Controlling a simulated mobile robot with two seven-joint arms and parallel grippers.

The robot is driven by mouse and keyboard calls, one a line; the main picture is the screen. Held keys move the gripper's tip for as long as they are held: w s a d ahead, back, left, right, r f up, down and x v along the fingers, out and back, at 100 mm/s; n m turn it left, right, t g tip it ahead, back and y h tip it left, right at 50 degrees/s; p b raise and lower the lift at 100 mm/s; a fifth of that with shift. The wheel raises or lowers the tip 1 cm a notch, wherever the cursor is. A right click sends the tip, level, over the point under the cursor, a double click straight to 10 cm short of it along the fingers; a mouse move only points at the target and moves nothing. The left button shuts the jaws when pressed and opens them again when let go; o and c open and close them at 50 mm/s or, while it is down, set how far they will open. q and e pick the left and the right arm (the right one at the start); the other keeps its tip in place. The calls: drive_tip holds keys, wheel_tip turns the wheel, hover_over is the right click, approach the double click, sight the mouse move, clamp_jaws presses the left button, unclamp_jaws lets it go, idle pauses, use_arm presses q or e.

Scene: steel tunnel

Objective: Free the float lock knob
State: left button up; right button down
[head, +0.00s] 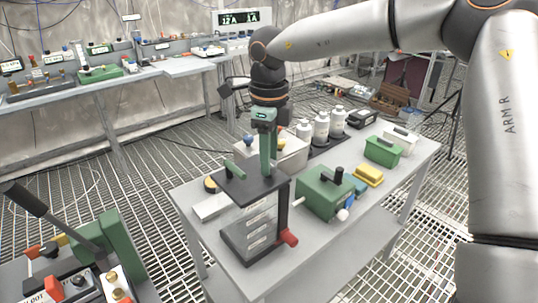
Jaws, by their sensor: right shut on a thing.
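A test stand with a black top plate (240,187), a clear-walled chamber with labels (250,228) and a dark post stands on the grey table. My left gripper is not in view.
A green box with a black knob (325,192) stands close right of the stand. A yellow block (369,174), a green case (383,151) and white bottles (321,128) are farther back. A black lever (25,199) rises at lower left. The table's front right is clear.

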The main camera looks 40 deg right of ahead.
drive_tip(key=n, duration=0.3)
drive_tip(key=n+p, duration=0.1)
drive_tip(key=n, duration=0.7)
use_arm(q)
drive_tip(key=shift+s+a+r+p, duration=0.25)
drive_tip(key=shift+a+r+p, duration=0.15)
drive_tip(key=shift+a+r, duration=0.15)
use_arm(e)
drive_tip(key=shift+n, duration=2.2)
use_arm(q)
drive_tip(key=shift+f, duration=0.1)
use_arm(e)
drive_tip(key=shift+c, duration=2.2)
unclamp_jaws()
